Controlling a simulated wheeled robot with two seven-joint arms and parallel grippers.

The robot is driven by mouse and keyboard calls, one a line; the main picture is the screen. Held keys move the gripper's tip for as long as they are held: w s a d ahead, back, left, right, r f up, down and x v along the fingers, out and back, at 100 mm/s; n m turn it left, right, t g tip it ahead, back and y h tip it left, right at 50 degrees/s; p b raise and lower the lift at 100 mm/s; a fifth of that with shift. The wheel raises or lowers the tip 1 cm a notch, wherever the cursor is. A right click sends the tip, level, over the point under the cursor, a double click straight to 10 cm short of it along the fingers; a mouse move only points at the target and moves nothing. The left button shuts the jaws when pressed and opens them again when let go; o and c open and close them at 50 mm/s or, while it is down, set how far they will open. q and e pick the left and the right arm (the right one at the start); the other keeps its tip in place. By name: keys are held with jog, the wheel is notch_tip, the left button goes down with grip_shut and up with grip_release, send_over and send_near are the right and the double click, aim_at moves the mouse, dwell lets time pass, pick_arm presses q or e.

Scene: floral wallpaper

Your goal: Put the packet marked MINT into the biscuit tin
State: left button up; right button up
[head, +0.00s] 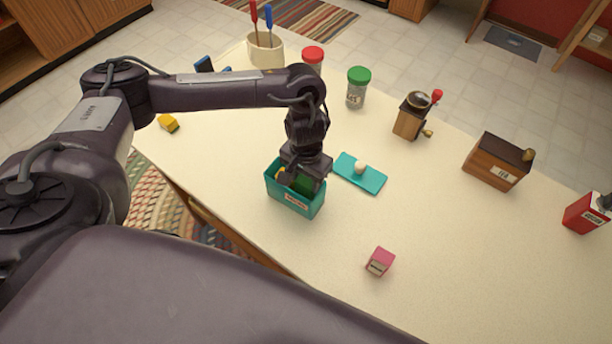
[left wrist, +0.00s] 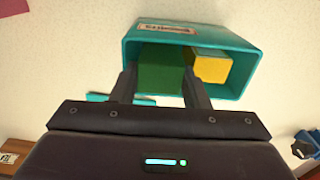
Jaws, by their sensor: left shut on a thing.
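The biscuit tin (head: 294,198) is an open teal box with a label, standing near the table's front edge. It also shows in the left wrist view (left wrist: 243,52). My left gripper (head: 300,178) reaches down into its opening, shut on a green packet (left wrist: 160,70). The green packet (head: 305,184) is at least partly inside the tin; no marking shows on it. A yellow packet (left wrist: 208,66) lies in the tin beside it. A pink packet (head: 380,262) stands on the table to the right, its label too small to read. My right gripper is not in view.
A yellow block (head: 168,123) is at the left. Jars (head: 358,87), a grinder (head: 411,116) and a wooden box (head: 497,162) stand behind. The table around the pink packet is clear.

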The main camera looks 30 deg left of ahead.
pick_arm(q)
jog(key=shift+f+b, duration=0.4)
jog(key=shift+f, duration=0.65)
jog(key=o, duration=0.7)
jog(key=c, duration=0.4)
jog(key=shift+o, duration=0.2)
notch_tip(320, 180, up, 9)
jog(key=p, duration=1)
